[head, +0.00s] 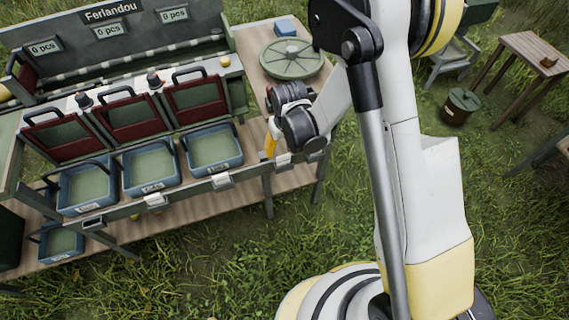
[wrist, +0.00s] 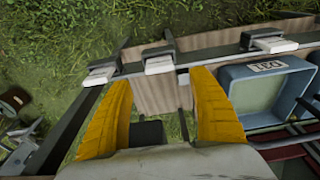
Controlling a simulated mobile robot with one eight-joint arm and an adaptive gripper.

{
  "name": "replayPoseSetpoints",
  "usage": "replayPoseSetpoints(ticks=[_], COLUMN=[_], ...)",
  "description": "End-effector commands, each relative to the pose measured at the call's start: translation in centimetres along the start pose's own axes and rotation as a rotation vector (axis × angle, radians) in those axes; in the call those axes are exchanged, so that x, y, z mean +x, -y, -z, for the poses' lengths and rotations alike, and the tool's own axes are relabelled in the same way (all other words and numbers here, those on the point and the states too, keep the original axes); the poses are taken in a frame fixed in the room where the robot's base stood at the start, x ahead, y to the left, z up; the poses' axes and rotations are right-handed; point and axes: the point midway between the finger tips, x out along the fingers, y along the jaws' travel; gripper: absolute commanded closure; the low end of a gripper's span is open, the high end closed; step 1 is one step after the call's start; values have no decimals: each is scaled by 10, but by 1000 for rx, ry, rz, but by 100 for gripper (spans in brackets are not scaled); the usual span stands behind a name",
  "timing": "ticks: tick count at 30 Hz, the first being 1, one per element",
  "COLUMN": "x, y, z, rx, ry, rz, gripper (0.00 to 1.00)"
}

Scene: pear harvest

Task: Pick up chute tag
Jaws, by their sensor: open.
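Small white tags sit in dark clips along the front rail of the bench. In the wrist view one tag (wrist: 160,64) lies just beyond and between my fingertips, another (wrist: 103,75) is to its left, and a third (wrist: 277,45) is at upper right. In the head view a tag (head: 222,181) is below the right blue bin and another (head: 156,200) below the middle one. I cannot tell which is the chute tag. My gripper (wrist: 160,80) is open, with yellow fingers apart and nothing between them. In the head view my gripper (head: 270,147) hangs over the bench's right end, partly hidden.
Blue bins (head: 241,165) stand in a row behind the rail, with dark red chute gates (head: 192,80) behind them. A side table (head: 532,45) stands at far right. Grass is open in front.

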Motion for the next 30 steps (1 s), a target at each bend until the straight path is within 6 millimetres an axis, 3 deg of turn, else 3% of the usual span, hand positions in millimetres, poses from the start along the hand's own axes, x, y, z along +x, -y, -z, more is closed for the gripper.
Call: replayPoseSetpoints(ticks=[1, 8, 16, 23, 24, 28, 29, 30], x=[9, 24, 65, 66, 66, 66, 66, 66], y=[0, 0, 0, 0, 0, 0, 0, 0], z=[0, -1, -4, -4, -4, -4, -4, -4], rx=[0, 1, 1, 1, 1, 1, 1, 1], ry=[0, -1, -2, -2, -2, -2, -2, -2], rz=[0, 0, 2, 3, 3, 3, 3, 3], gripper=[30, 30, 30, 30, 35, 74, 82, 82])
